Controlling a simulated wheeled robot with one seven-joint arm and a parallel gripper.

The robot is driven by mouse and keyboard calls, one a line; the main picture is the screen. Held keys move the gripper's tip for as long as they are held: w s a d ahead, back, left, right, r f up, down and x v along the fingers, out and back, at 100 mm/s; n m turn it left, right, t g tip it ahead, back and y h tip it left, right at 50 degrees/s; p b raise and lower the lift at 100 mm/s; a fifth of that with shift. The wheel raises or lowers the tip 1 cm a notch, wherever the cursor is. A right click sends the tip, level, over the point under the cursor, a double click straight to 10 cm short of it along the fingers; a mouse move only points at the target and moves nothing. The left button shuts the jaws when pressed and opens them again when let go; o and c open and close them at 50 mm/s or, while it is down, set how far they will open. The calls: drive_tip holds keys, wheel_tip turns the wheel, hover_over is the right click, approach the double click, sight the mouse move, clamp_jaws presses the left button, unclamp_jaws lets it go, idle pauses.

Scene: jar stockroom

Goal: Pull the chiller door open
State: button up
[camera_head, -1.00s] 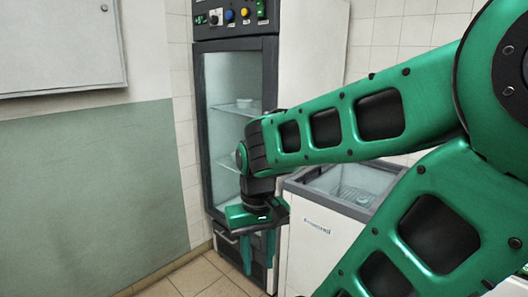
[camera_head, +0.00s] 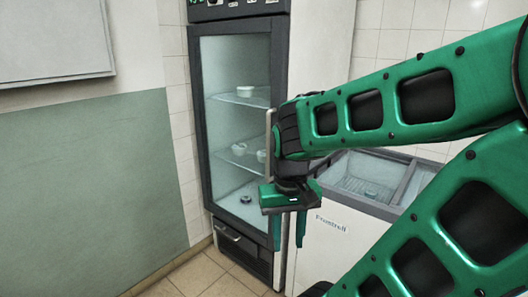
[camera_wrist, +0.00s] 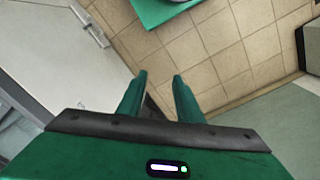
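The chiller (camera_head: 280,90) is a tall dark-framed cabinet in the middle of the head view. Its glass door (camera_head: 228,135) looks shut, with small white bowls and a dark round item showing on the shelves behind it. A light vertical handle bar (camera_head: 269,130) runs along the door's right side; its lower part is hidden behind my wrist. My gripper (camera_head: 289,246) points down in front of the chiller's lower right edge. Its two green fingers are apart with nothing between them, as the wrist view (camera_wrist: 158,74) also shows. I see no contact with the handle.
A white chest freezer (camera_head: 335,248) with a glass lid stands right of the chiller, close beside my gripper. A grey wall box (camera_head: 55,40) hangs on the left above a green wall panel (camera_head: 90,185). Tiled floor (camera_head: 205,275) in front of the chiller is clear.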

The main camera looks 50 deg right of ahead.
drive_tip(key=w+d+f+m+h, duration=0.3)
drive_tip(key=w+d+m+h, duration=0.15)
drive_tip(key=w+d, duration=0.5)
drive_tip(key=m+t+h, duration=0.3)
drive_tip(key=t+h, duration=0.2)
drive_tip(key=h, duration=0.8)
approach(267, 150)
drive_tip(key=shift+y, duration=0.25)
drive_tip(key=x, duration=1.1)
drive_tip(key=shift+r, duration=0.3)
drive_tip(key=shift+a, duration=0.1)
drive_tip(key=shift+c, duration=0.5)
